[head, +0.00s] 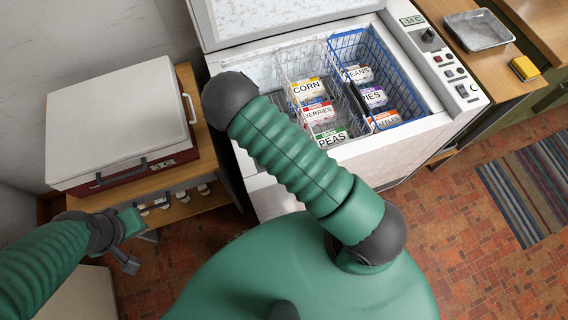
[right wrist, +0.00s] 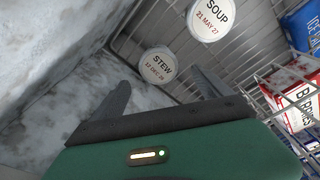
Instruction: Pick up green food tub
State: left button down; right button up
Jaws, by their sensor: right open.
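In the right wrist view, two tubs show round white lids from above: one marked STEW (right wrist: 157,66) and one marked SOUP (right wrist: 212,18). Their sides are hidden, so I cannot tell which is green. My right gripper (right wrist: 163,82) is open, with its fingers pointing down into the freezer and the STEW lid beyond the gap between them. I see nothing held in it. In the head view the right gripper is hidden behind my arm. My left gripper (head: 127,252) hangs at the left beside the wooden stand, its jaws unclear.
The open chest freezer (head: 408,150) has frosted walls. A blue wire basket (head: 375,48) and a pale wire basket (head: 290,62) hold labelled packets, including CORN (head: 307,88) and PEAS (head: 332,137). A white-lidded box (head: 120,115) stands left. A metal tray (head: 478,30) lies right.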

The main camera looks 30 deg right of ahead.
jog(key=f, duration=0.3)
jog(key=f+b, duration=0.1)
jog(key=f, duration=0.3)
jog(key=shift+s+d+f, duration=0.1)
jog(key=shift+s+f, duration=0.1)
jog(key=shift+f, duration=0.1)
jog(key=shift+c, duration=0.5)
jog(key=shift+r, duration=0.1)
jog(key=c, duration=1.6)
